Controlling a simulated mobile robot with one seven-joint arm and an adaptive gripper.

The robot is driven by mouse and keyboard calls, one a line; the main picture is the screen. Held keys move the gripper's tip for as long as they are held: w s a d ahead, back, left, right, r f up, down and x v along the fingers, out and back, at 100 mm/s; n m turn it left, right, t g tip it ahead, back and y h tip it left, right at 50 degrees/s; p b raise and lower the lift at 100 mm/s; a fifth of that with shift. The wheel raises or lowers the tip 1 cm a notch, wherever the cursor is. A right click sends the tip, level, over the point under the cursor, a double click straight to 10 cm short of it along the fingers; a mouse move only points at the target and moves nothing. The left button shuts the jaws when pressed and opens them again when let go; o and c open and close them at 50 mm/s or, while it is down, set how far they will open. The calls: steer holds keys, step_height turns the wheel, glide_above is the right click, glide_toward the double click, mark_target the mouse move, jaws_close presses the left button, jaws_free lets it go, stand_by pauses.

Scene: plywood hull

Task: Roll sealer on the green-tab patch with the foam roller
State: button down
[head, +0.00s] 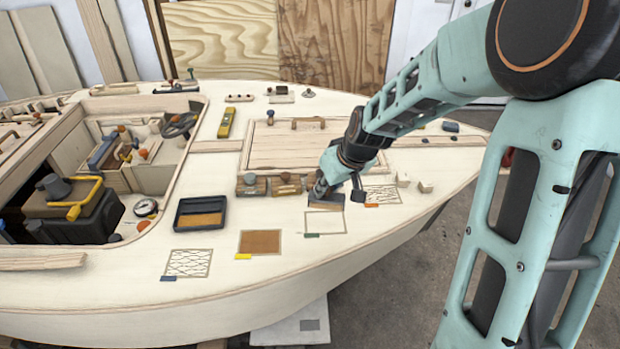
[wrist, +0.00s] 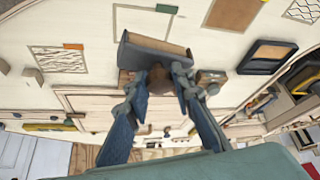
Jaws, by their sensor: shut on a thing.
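The green-tab patch (head: 325,222) is a pale bare rectangle in a thin outline on the deck, with a green tab (head: 312,235) at its near left corner. It also shows in the wrist view (wrist: 135,20). My gripper (head: 320,187) is shut on the brown knob of a wide grey-and-tan tool (wrist: 155,48). The tool is at the patch's far edge; I cannot tell whether it touches the deck. I cannot tell if this tool is the foam roller. A dark tray (head: 178,217) with a brown floor lies left on the deck.
A brown-filled yellow-tab patch (head: 260,242) and a hatched blue-tab patch (head: 188,262) lie to the left. A hatched orange-tab patch (head: 382,194) is to the right. The open cockpit holds a yellow-handled item (head: 88,190).

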steer(key=w+a+f+n+y+b, duration=0.1)
steer(key=w+a+f+n+b, duration=0.2)
steer(key=a+f, duration=0.2)
steer(key=shift+w+y+b, duration=0.3)
steer(key=shift+w+y, duration=0.1)
